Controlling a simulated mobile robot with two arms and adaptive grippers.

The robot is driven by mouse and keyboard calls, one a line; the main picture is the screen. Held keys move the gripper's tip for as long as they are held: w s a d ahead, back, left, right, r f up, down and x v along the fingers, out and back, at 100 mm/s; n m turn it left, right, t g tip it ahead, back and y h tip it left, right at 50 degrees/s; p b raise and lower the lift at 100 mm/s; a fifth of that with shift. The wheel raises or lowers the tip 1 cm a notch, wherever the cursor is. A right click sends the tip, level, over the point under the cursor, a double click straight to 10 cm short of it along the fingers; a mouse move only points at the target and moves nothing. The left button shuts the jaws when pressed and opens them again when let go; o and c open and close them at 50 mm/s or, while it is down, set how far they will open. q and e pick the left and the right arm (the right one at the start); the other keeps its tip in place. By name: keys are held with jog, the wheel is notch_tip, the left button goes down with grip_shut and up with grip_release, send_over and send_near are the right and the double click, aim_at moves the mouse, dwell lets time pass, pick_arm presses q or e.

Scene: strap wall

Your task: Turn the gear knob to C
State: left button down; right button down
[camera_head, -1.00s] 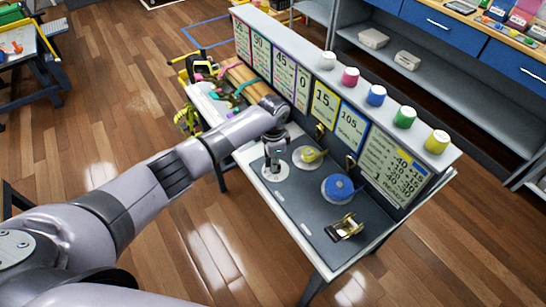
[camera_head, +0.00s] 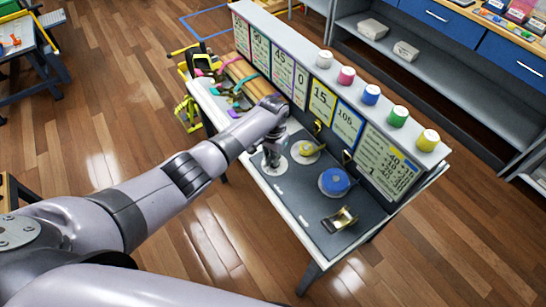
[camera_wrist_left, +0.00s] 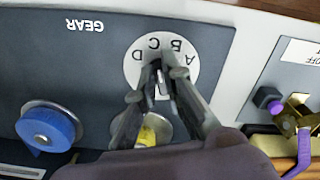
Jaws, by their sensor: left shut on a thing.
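The white gear dial (camera_wrist_left: 133,70) is on the dark panel beside the upside-down word GEAR (camera_wrist_left: 84,25). The upside-down letters D, C, B and A run left to right around its edge. My left gripper (camera_wrist_left: 165,72) is over the dial's middle, its fingers closed around the small gear knob (camera_wrist_left: 162,88). The fingers hide much of the knob, so I cannot tell which letter it points to. In the head view the left gripper (camera_head: 271,157) is down at the dial (camera_head: 274,168), at the panel's left part. My right gripper is not in view.
A yellow knob (camera_head: 307,149) and a blue round knob (camera_head: 334,181) stand close to the dial. A brass ratchet buckle (camera_head: 340,219) lies toward the panel's front right. A wall of signs (camera_head: 323,102) with coloured caps on top rises behind.

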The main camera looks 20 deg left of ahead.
pick_arm(q)
jog(key=shift+w+r, duration=0.1)
dwell(0.3)
jog(key=c, duration=1.7)
grip_release()
notch_tip(320, 180, up, 12)
